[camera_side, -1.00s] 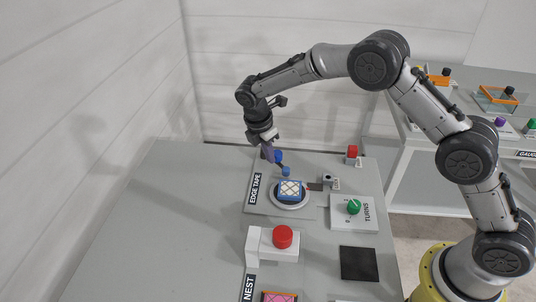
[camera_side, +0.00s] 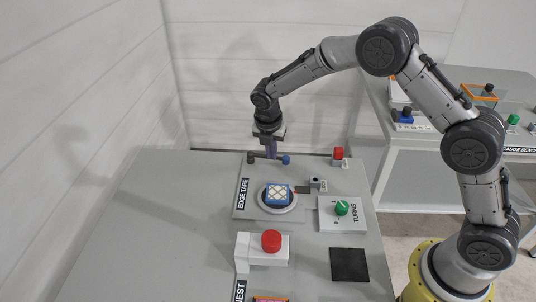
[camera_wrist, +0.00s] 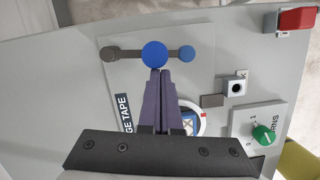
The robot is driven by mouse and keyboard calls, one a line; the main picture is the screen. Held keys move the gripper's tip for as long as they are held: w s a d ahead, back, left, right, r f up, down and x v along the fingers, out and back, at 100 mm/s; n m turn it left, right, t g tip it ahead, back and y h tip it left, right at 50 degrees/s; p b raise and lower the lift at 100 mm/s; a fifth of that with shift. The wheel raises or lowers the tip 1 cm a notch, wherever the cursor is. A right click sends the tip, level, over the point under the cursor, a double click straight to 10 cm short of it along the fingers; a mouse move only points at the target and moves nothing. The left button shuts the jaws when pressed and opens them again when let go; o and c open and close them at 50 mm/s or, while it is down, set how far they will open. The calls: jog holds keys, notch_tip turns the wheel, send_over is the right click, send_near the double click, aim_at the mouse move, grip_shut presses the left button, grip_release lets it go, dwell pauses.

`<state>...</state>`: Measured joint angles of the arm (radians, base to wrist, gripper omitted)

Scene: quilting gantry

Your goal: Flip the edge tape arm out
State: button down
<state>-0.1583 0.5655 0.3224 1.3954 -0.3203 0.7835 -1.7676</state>
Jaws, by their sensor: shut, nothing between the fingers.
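The edge tape arm (camera_side: 262,156) is a thin grey bar with a dark round end and a blue end (camera_wrist: 188,54). It lies crosswise behind the round turntable (camera_side: 294,204), clear of it. In the wrist view a large blue knob (camera_wrist: 154,54) stands mid-bar. A blue patterned block (camera_side: 278,194) sits on the turntable; my fingers hide part of it in the wrist view. My gripper (camera_wrist: 159,70) points down with its purple fingers shut and empty. Its tips are right beside the large knob; I cannot tell whether they touch.
A red block (camera_side: 338,154) stands at the back right, with a small grey fixture (camera_side: 317,183) nearer. The green TURNS knob (camera_side: 342,208) and a red button (camera_side: 271,240) are in front. The table's left side is clear.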

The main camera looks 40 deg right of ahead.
jog(key=shift+w+d, duration=0.1)
jog(key=shift+d, duration=0.3)
dwell(0.4)
jog(key=s+a, duration=0.2)
jog(key=a, duration=0.1)
jog(key=shift+s, duration=0.4)
jog(key=v, duration=1)
jog(key=shift+s+d, duration=0.15)
jog(key=shift+d, duration=0.1)
